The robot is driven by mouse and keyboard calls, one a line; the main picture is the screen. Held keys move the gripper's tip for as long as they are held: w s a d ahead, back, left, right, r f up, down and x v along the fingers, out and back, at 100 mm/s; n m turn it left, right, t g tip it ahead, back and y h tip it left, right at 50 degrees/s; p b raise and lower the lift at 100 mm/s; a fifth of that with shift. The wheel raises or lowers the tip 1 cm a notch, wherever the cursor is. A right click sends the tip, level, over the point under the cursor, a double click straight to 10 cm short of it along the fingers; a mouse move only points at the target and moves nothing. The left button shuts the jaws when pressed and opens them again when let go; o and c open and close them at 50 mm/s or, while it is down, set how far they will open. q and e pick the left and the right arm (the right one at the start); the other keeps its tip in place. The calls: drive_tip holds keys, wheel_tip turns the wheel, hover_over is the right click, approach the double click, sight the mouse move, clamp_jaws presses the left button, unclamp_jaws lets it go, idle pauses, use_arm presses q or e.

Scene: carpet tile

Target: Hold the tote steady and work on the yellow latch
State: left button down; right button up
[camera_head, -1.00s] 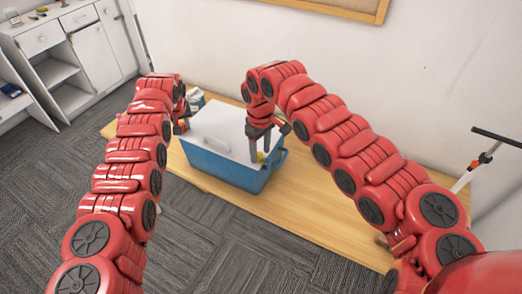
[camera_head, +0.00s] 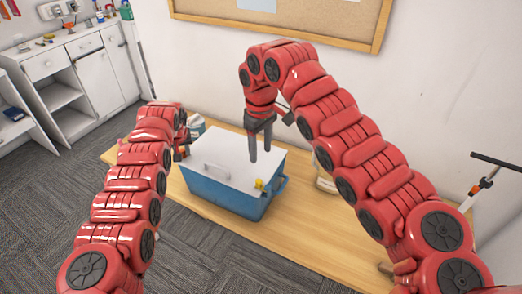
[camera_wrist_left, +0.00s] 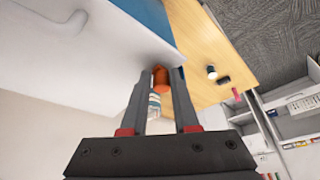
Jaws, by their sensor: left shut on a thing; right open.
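The blue tote (camera_head: 222,196) with a white lid (camera_head: 212,148) stands on the wooden table. The yellow latch (camera_head: 260,185) is at the lid's front right corner; I cannot tell whether it is fastened. My left gripper (camera_head: 182,150) is at the tote's left end, mostly hidden by its arm. In the left wrist view, my left gripper (camera_wrist_left: 160,78) is shut on an orange part (camera_wrist_left: 161,80) beside the tote's wall. My right gripper (camera_head: 260,156) is open and empty, pointing down above the lid's right part, apart from the latch.
The wooden table (camera_head: 290,235) is bare in front of the tote. A pale container (camera_head: 325,178) stands right of the tote, partly behind my right arm. Another container (camera_head: 196,126) stands behind the tote's left end. White cabinets (camera_head: 85,70) are at the far left.

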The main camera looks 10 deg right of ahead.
use_arm(q)
drive_tip(key=shift+a+f, duration=0.1)
drive_tip(key=shift+f, duration=0.05)
drive_tip(key=c, duration=0.8)
unclamp_jaws()
drive_tip(key=shift+o, duration=1)
drive_tip(key=shift+w, duration=0.1)
